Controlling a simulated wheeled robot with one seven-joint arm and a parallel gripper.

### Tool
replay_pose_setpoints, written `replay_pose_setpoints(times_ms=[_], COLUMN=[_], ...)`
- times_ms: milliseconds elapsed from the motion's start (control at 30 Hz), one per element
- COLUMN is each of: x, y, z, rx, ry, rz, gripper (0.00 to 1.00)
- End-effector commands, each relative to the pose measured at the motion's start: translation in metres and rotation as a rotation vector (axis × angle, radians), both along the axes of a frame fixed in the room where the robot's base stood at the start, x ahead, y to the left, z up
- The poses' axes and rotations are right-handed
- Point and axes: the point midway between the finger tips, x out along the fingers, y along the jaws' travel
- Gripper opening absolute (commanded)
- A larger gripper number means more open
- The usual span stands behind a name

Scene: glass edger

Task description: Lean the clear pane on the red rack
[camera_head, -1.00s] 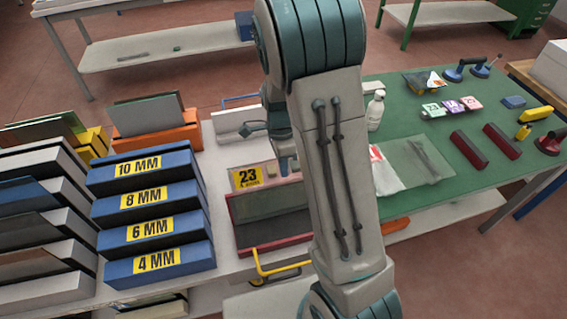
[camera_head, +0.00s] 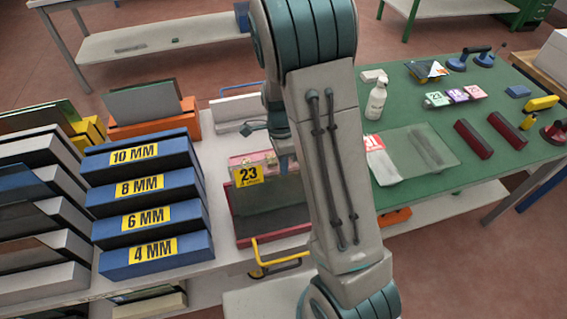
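A see-through pane (camera_head: 434,147) lies flat on the green bench top at the right, partly beside a white sheet with a red label. A pink piece shows behind the card. My gripper (camera_head: 282,150) is over the back of this rack, close to the card. My arm hides much of it, so its fingers and any hold are unclear.
Blue thickness boxes (camera_head: 157,250) and grey slanted racks crowd the left. An orange rack (camera_head: 155,125) holds panes behind them. A white bottle (camera_head: 376,100), dark red blocks (camera_head: 473,139) and suction cups (camera_head: 457,62) stand on the green bench (camera_head: 400,220). A yellow handle (camera_head: 280,263) sticks out in front.

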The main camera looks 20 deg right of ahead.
Motion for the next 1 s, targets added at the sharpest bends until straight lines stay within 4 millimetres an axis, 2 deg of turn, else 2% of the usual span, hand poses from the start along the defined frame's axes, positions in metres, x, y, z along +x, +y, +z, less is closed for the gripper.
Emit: replay_pose_setpoints(times_ms=[800,833,900,1000], x=[0.0003,0.0003,0.0003,0.0003], y=[0.0,0.0,0.0,0.0], z=[-0.0079,-0.0072,-0.0071,-0.0072], rx=[0.0,0.0,0.0,0.0], ry=[-0.001,-0.001,-0.001,-0.001], rz=[0.0,0.0,0.0,0.0], gripper=[0.0,0.12,0.29,0.29])
